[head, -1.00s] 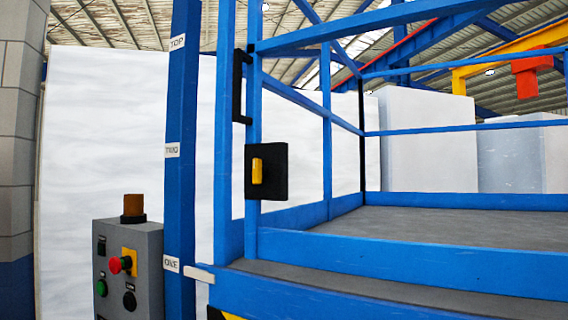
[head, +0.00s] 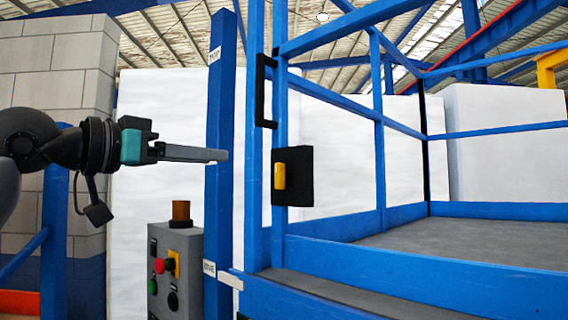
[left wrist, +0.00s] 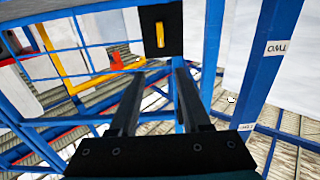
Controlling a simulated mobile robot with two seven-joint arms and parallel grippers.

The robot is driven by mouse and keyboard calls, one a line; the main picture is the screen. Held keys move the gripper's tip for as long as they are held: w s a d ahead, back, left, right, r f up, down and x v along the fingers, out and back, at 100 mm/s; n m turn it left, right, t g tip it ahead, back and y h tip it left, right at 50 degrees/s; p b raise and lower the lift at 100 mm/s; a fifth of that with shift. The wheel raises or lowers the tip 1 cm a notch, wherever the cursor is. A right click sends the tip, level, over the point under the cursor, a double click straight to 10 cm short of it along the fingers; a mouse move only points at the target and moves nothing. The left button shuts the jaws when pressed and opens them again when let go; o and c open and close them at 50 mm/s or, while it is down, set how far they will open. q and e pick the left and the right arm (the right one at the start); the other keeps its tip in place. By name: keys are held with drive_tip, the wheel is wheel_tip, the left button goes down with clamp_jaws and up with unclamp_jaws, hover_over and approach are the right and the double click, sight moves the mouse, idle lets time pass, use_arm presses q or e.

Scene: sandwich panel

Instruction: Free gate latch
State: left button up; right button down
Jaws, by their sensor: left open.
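The gate latch is a yellow bar (head: 279,176) on a square black plate (head: 299,178), fixed to a blue upright of the gate frame. It also shows in the left wrist view as a yellow bar (left wrist: 160,35) on the black plate (left wrist: 174,18), beyond the fingertips. My left gripper (head: 222,155) comes in from the left, roughly level, its fingers pointing right. In the head view its tips overlap the blue post left of the latch, apart from the latch. In the left wrist view its two fingers (left wrist: 158,72) stand apart with nothing between them. My right gripper is out of view.
A tall blue post (head: 220,110) with white labels stands left of the gate. A grey control box (head: 188,250) with a red button and amber lamp stands below my left gripper. A black handle (head: 261,90) sits above the latch. A grey platform floor lies right.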

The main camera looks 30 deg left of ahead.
use_arm(q)
drive_tip(key=p, duration=0.5)
approach(283, 176)
wheel_tip(283, 176, up, 3)
drive_tip(key=a+p+x, duration=0.1)
drive_tip(key=p+x, duration=0.6)
drive_tip(key=p, duration=0.5)
drive_tip(key=shift+w+d+f+p, duration=0.2)
drive_tip(key=shift+p, duration=0.15)
clamp_jaws()
